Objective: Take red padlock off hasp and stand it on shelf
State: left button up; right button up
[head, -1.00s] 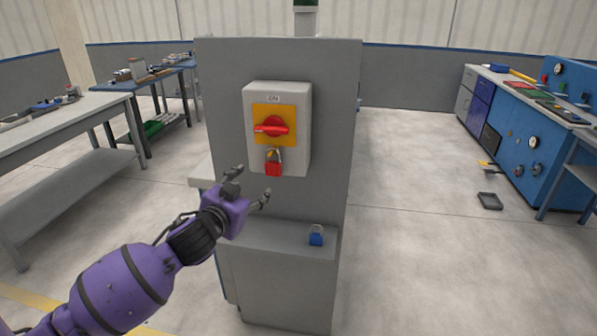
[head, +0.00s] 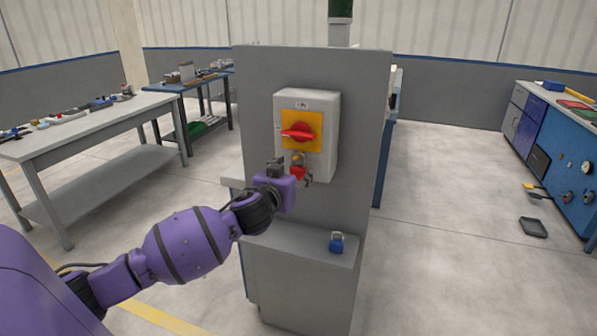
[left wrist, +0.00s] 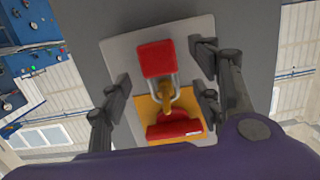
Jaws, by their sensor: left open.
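The red padlock (head: 298,173) hangs on the hasp below the red rotary switch handle (head: 299,133) of a grey isolator box (head: 330,150). My left gripper (head: 294,172) is in front of the padlock and partly covers it. In the left wrist view the padlock (left wrist: 157,59) and its shackle show between the open, spread fingers (left wrist: 162,85). I see no finger touching it. The shackle passes through the yellow hasp (left wrist: 165,101). The shelf (head: 297,245) juts from the grey cabinet below the box. My right gripper is not in view.
A blue padlock (head: 337,242) stands on the right part of the shelf; the shelf to its left is clear. A workbench (head: 85,125) is at the left, and a blue bench (head: 565,150) is at the right.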

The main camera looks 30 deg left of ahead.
pick_arm(q)
jog(key=shift+x, duration=0.9)
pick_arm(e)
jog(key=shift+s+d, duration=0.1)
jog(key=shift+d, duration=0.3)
pick_arm(q)
jog(key=shift+c, duration=0.5)
jog(key=shift+s, duration=0.1)
jog(key=c, duration=1.2)
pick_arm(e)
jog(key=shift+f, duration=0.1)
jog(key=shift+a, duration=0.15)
